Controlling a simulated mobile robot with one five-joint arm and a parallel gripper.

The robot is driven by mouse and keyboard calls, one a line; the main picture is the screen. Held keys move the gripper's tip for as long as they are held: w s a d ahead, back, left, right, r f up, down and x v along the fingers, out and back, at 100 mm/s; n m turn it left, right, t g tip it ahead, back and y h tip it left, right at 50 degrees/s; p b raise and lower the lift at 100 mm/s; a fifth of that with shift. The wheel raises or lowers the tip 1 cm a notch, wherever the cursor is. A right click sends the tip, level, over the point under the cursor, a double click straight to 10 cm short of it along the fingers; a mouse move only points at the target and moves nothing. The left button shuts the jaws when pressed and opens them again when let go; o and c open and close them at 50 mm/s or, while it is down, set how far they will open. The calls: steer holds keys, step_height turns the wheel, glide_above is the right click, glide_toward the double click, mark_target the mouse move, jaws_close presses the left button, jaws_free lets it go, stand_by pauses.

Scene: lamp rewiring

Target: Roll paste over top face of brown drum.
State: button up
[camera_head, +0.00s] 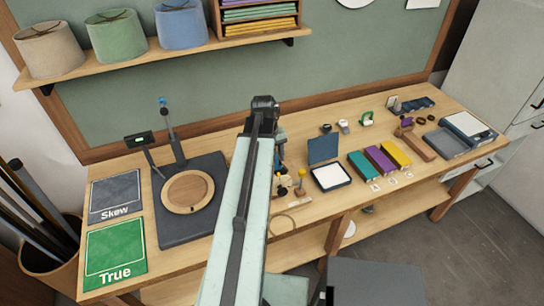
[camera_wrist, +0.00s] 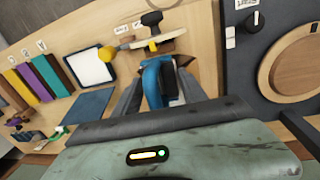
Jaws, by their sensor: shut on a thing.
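My gripper (camera_wrist: 158,88) is shut on a blue curved tool handle (camera_wrist: 153,78) in the wrist view. A dark part shows beside the handle; whether it is a roller is hard to tell. In the head view my own arm hides most of the gripper. The likely drum is a round brown disc (camera_head: 187,188) with a paler wooden rim, lying flat on a dark base at the left. It shows partly at the right edge of the wrist view (camera_wrist: 298,65), apart from the gripper. An open tray with a white surface (camera_head: 330,177) may hold paste.
A wooden stand with yellow-knobbed tools (camera_head: 299,179) is close to my gripper. Teal, purple and yellow boxes (camera_head: 380,159) stand at the right. A jointed lamp stand (camera_head: 170,130) rises behind the disc. Grey and green mats (camera_head: 115,258) lie at far left.

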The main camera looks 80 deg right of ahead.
steer(key=shift+w+d+r, duration=0.1)
steer(key=shift+w+d, duration=0.35)
steer(key=shift+d, duration=0.35)
steer(key=shift+w+d, duration=0.45)
steer(key=shift+d, duration=0.3)
steer(key=shift+w+d, duration=0.45)
steer(key=shift+d, duration=0.35)
steer(key=shift+w+d, duration=0.45)
steer(key=shift+d, duration=0.3)
steer(key=shift+w+d, duration=0.45)
steer(key=shift+d, duration=0.3)
steer(key=shift+w+d, duration=0.45)
steer(key=shift+d, duration=0.4)
steer(key=shift+w+d, duration=0.45)
steer(key=shift+d, duration=0.25)
steer(key=shift+w+d, duration=0.45)
steer(key=shift+d, duration=0.35)
steer(key=shift+w+d, duration=0.45)
steer(key=shift+d, duration=0.3)
steer(key=shift+w+d, duration=0.45)
steer(key=shift+d, duration=0.3)
steer(key=shift+a, duration=0.1)
